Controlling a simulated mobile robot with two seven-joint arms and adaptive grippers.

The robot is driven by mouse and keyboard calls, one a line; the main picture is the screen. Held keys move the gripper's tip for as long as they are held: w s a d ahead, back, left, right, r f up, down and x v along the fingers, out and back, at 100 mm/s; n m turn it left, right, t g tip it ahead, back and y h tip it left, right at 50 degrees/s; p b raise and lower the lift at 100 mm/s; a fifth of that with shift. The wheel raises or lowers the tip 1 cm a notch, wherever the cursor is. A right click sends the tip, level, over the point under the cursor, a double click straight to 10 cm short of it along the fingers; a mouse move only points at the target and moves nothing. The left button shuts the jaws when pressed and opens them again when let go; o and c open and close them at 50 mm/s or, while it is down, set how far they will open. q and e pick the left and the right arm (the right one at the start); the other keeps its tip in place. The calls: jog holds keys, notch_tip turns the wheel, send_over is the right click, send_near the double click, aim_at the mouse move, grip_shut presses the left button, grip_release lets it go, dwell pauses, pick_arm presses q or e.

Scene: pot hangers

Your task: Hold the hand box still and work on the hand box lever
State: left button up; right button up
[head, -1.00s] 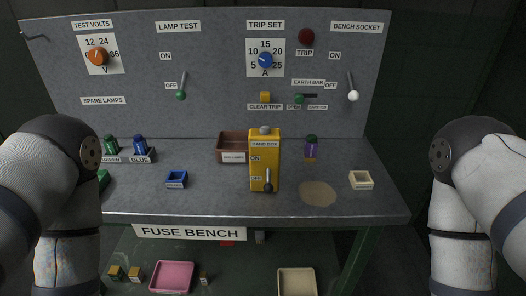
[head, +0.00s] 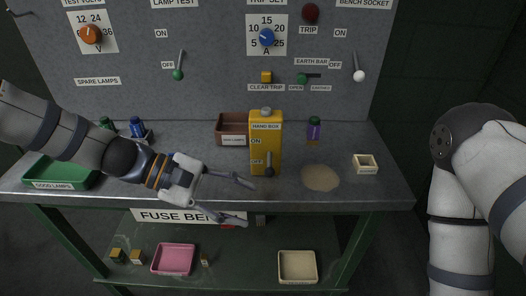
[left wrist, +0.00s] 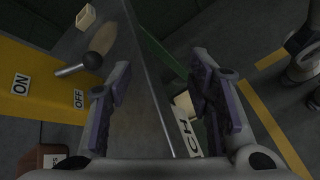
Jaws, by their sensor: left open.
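The yellow hand box (head: 266,135) stands upright on the bench, with ON and OFF labels on its front. Its dark-knobbed lever (head: 269,170) points down beside the OFF label. In the left wrist view the hand box (left wrist: 45,85) lies at the left, with the lever knob (left wrist: 103,38) above the left finger. My left gripper (head: 246,202) is open and empty, in front of the bench's front edge, below and left of the lever. It also shows in the left wrist view (left wrist: 160,90), with both fingers apart. My right gripper is out of view; only my right arm shows.
A brown bin (head: 232,126) stands close left of the hand box. A purple-topped lamp (head: 314,128), a round tan patch (head: 321,177) and a small cream tray (head: 365,164) are to its right. The green tray (head: 60,172) is at the left. The upright panel (head: 215,90) closes the back.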

aim_at(261, 159)
pick_arm(q)
jog(key=w+a+r+n+t, duration=0.1)
jog(key=w+n, duration=0.1)
jog(key=n, duration=0.1)
jog(key=w+a+r+n+t+h, duration=0.1)
jog(key=w+a+n, duration=0.1)
jog(key=w+n, duration=0.1)
jog(key=w+a+r+n+t+h, duration=0.1)
jog(key=w+a+r+n+t, duration=0.1)
jog(key=w+n, duration=0.1)
jog(key=shift+w+r+n, duration=0.1)
jog(key=shift+w+n, duration=0.05)
jog(key=shift+n, duration=0.25)
jog(key=shift+w+f+n, duration=0.1)
jog(key=shift+f+n, duration=0.1)
jog(key=shift+n, duration=0.2)
jog(key=shift+d+f, duration=0.25)
jog(key=x, duration=0.9)
jog(key=shift+d+f, duration=0.1)
jog(key=shift+d, duration=0.2)
